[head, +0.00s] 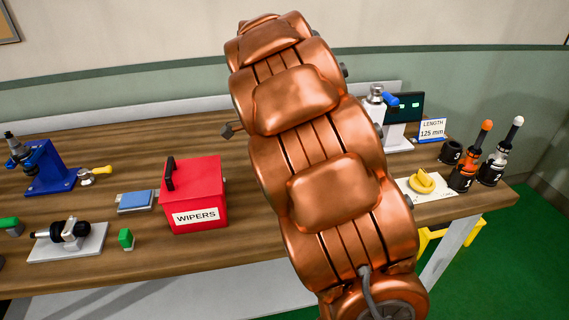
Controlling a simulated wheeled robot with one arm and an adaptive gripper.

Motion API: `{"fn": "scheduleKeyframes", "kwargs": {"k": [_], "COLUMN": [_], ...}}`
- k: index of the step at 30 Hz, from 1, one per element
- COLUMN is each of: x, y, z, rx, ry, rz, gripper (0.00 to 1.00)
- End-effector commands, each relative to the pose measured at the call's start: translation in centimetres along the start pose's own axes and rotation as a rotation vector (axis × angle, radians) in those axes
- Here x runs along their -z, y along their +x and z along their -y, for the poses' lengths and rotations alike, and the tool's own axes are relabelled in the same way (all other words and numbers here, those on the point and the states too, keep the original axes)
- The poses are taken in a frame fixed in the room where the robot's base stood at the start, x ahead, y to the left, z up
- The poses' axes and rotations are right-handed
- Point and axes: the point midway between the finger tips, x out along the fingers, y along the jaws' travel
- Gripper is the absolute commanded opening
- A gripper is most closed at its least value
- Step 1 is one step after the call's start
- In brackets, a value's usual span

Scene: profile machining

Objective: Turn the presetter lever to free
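The presetter (398,136) stands at the back right of the bench, partly hidden behind my copper arm. It has a pale base, a silver head and a dark screen (409,106) with green marks. A blue lever (390,99) shows beside the silver head, just right of my arm. Which setting the lever is at cannot be told from here. My arm rises through the middle of the head view. My gripper does not show, so its place relative to the lever is hidden.
A sign reading LENGTH 125 mm (432,130) stands right of the presetter. Several black holders (466,176), some with orange or white-tipped tools, and a yellow knob (422,181) are near the right end. A red WIPERS box (205,188) and a blue fixture (46,168) stand left.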

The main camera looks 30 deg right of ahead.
Motion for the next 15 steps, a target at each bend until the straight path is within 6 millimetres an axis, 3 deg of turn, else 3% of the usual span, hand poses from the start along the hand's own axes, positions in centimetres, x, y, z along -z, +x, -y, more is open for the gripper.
{"fn": "scheduleKeyframes", "kwargs": {"k": [15], "x": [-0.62], "y": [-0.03], "z": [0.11], "rx": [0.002], "ry": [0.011], "rz": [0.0], "gripper": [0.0]}}
